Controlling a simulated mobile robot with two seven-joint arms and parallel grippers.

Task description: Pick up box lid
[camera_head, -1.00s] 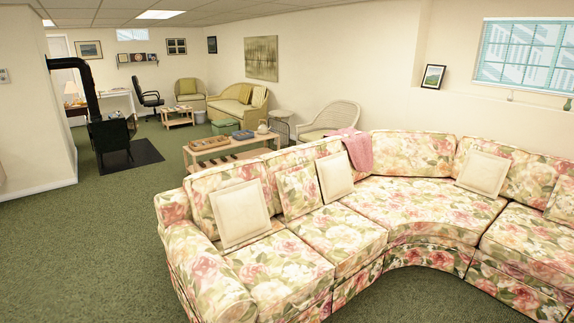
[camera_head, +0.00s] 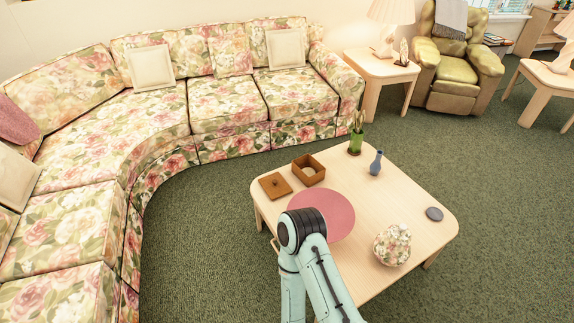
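The box lid (camera_head: 270,190) is a flat brown square with a small knob. It lies on the light wooden coffee table (camera_head: 400,190), near the table's far left corner. The open brown box (camera_head: 309,174) stands just to the right of the lid. One of my arms reaches up from the bottom of the view, and its dark-banded joint covers part of a round pink mat on the table. I see no gripper fingers in this view. Nothing is touching the lid.
On the table are the pink mat (camera_head: 330,206), a green vase (camera_head: 355,143), a blue vase (camera_head: 376,163), a floral round jar (camera_head: 392,245) and a dark disc (camera_head: 434,214). A floral sofa (camera_head: 215,104) curves around the left and back. Green carpet (camera_head: 200,260) is free left of the table.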

